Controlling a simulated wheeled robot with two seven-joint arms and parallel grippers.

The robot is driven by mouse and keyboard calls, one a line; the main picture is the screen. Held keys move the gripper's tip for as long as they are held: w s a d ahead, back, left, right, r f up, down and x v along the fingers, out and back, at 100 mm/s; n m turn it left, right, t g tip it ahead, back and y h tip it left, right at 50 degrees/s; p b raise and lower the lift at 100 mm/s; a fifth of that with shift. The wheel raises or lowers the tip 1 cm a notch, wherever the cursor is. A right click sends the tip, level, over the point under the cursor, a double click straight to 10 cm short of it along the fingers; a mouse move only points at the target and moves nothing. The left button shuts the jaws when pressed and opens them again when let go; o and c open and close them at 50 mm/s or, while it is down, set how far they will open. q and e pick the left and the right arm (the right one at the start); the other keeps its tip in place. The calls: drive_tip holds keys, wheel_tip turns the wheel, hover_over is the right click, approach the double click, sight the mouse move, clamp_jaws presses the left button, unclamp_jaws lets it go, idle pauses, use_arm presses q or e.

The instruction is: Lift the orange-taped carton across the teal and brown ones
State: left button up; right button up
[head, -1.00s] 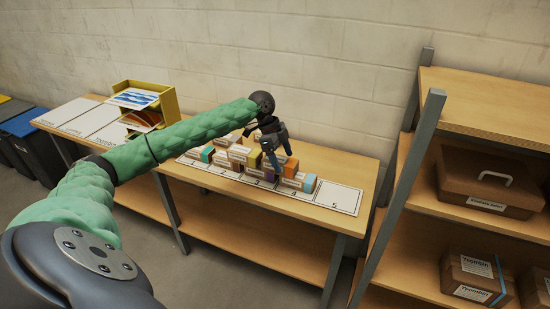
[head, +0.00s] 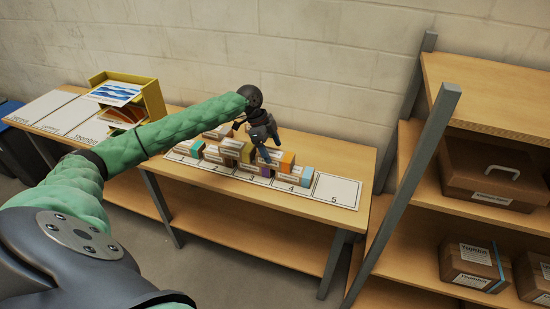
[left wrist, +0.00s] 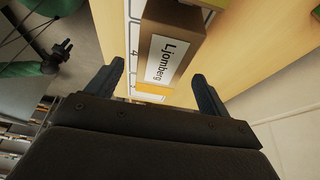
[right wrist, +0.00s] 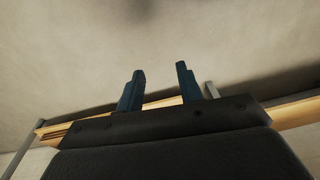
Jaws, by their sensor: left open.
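The orange-taped carton (head: 288,159) stands on the numbered board among several small cartons, toward the board's right part. A teal-taped carton (head: 306,175) is in front of it to the right, and another teal one (head: 197,149) is at the left. I cannot pick out the brown-taped carton with certainty. My left gripper (head: 265,151) is over the cartons, just left of the orange tape. In the left wrist view, a carton labelled Ljomberg (left wrist: 172,52) with an orange-yellow strip shows beyond the open, empty left jaws (left wrist: 155,85). My right gripper (right wrist: 158,80) is open and empty, facing the wall.
The numbered board (head: 335,190) has its panel 5 bare at the right end. A yellow tray rack (head: 153,98) stands on the table at left. A shelf unit's grey post (head: 405,190) rises right of the table, with brown boxes (head: 470,264) on its shelves.

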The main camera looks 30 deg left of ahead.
sight(275, 154)
use_arm(q)
drive_tip(key=shift+p+x, duration=0.6)
drive_tip(key=shift+x, duration=0.55)
drive_tip(key=shift+w+d+f, duration=0.1)
drive_tip(key=shift+d+f, duration=0.2)
drive_tip(key=shift+f, duration=0.35)
use_arm(e)
drive_tip(key=shift+s+d+f, duration=0.2)
drive_tip(key=shift+f, duration=0.7)
drive_tip(key=shift+s+d+f, duration=0.2)
drive_tip(key=shift+f, duration=0.65)
drive_tip(key=shift+s+d+f, duration=0.2)
drive_tip(key=shift+f, duration=0.7)
use_arm(q)
drive_tip(key=c, duration=1.1)
drive_tip(key=shift+r, duration=0.1)
drive_tip(key=shift+c, duration=0.2)
